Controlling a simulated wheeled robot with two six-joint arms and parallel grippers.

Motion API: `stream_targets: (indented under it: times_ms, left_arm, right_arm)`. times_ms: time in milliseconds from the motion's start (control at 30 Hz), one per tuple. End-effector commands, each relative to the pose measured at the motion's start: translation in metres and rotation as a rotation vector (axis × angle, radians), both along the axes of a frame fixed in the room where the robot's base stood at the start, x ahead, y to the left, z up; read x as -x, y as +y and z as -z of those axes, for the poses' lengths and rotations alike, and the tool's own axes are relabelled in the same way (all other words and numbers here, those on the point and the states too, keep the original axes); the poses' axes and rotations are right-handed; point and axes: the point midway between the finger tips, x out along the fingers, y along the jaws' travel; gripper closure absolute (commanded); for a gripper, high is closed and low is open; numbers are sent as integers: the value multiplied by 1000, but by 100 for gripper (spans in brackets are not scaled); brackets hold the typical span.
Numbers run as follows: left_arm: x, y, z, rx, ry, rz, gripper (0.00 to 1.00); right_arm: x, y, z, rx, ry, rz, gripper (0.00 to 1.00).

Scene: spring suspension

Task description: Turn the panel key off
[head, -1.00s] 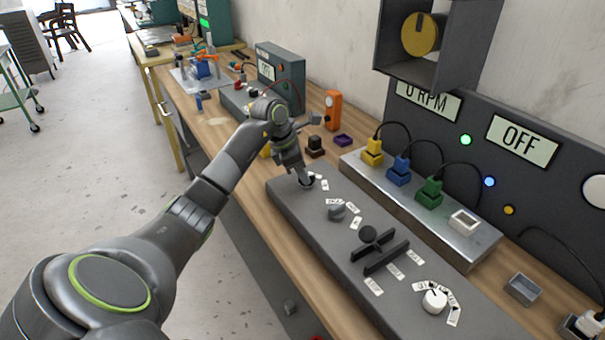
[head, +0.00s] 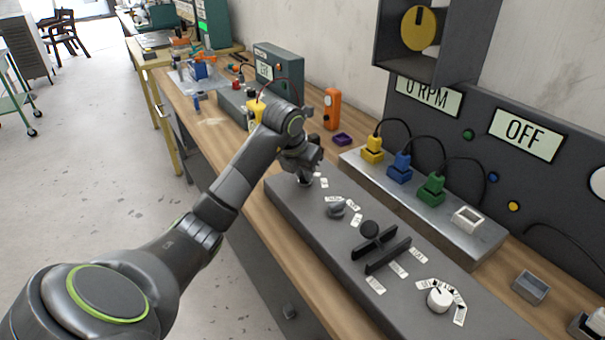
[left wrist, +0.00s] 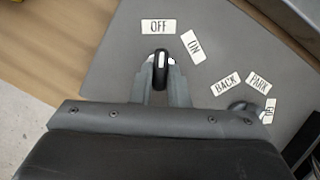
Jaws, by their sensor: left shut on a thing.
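The grey panel (head: 300,208) lies along the bench and carries the key, a black knob with a white stripe. In the left wrist view the key (left wrist: 160,66) stands between my fingers, its stripe pointing at the OFF label (left wrist: 158,27); the ON label (left wrist: 193,45) is to its right. My left gripper (head: 305,180) is at the panel's far end, shut on the key. It also shows in the left wrist view (left wrist: 161,78), one finger on each side. In the head view the gripper mostly hides the key. My right gripper is not in view.
Nearer on the panel are a small selector knob (head: 337,209), a black lever (head: 388,255) and a white dial (head: 439,299). Behind it is a metal strip (head: 483,245) with yellow, blue and green plugs. A display (head: 527,132) reads OFF.

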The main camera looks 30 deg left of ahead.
Motion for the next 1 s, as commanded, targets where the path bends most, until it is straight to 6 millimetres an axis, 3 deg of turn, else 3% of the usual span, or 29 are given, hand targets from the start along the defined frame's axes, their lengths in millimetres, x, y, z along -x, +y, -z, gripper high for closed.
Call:
stream_targets:
  times_ms: [300,767,800,967,1000]
  left_arm:
    - [-1,-1,-2,-1,-4,-99,100]
    - [-1,-1,-2,-2,-4,-114,100]
    - [-1,-1,-2,-2,-4,-114,84]
    - [-1,-1,-1,-1,-3,-113,64]
    - [-1,-1,-1,-1,-2,-112,64]
  right_arm:
    - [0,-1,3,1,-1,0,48]
    - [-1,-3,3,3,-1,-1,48]
    - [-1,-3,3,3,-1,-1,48]
    - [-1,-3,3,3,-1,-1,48]
    - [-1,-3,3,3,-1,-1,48]
